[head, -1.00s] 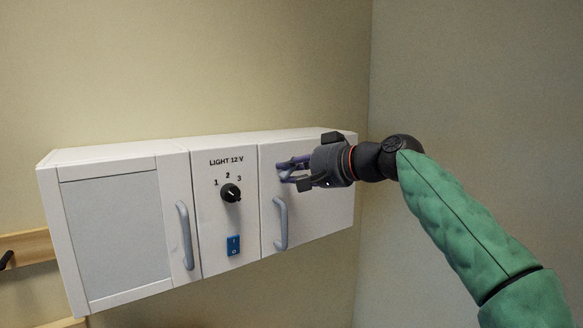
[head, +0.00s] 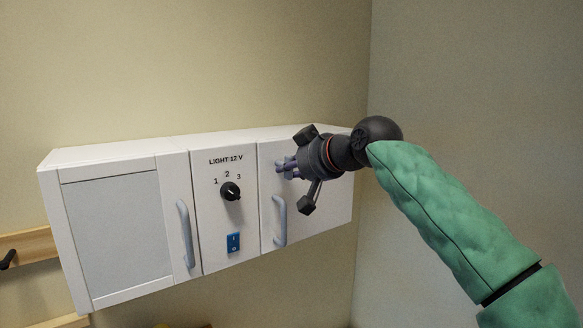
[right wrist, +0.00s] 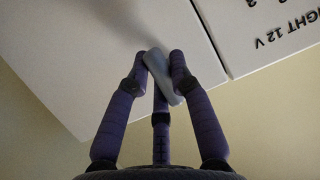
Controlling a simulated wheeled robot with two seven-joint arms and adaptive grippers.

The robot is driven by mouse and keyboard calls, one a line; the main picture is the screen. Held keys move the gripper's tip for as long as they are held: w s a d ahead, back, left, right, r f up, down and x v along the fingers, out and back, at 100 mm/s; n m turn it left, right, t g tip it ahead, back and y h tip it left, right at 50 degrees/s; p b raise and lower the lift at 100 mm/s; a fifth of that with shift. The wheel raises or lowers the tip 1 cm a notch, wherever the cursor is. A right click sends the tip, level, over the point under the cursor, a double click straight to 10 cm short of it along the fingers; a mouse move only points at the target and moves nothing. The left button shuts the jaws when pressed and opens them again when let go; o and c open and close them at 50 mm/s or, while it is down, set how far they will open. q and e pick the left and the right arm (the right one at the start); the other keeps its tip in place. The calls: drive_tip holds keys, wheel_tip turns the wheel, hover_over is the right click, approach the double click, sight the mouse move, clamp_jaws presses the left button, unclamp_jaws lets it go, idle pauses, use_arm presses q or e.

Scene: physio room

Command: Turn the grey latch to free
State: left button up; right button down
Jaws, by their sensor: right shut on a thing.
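The grey latch (right wrist: 161,77) shows in the right wrist view as a small pale grey bar on the white door of the wall cabinet. My right gripper (right wrist: 162,66) is shut on it, with its purple fingers around the bar. In the head view my right gripper (head: 285,167) is at the upper part of the right-hand door (head: 318,207), above and beside that door's handle (head: 280,221). There the fingers hide most of the latch, so its exact angle is hard to tell. My left gripper is out of view.
The cabinet's middle panel carries a black rotary knob (head: 230,191) marked 1, 2, 3 and a blue rocker switch (head: 233,242). A left door (head: 116,232) has its own grey handle (head: 185,235). A side wall (head: 470,110) stands to the right.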

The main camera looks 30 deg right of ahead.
drive_tip(key=shift+f, duration=0.1)
idle(0.4)
drive_tip(key=c, duration=1)
unclamp_jaws()
drive_tip(key=shift+w, duration=0.15)
drive_tip(key=shift+c, duration=0.2)
drive_tip(key=a+v, duration=0.1)
drive_tip(key=v, duration=1.1)
drive_tip(key=shift+d, duration=0.35)
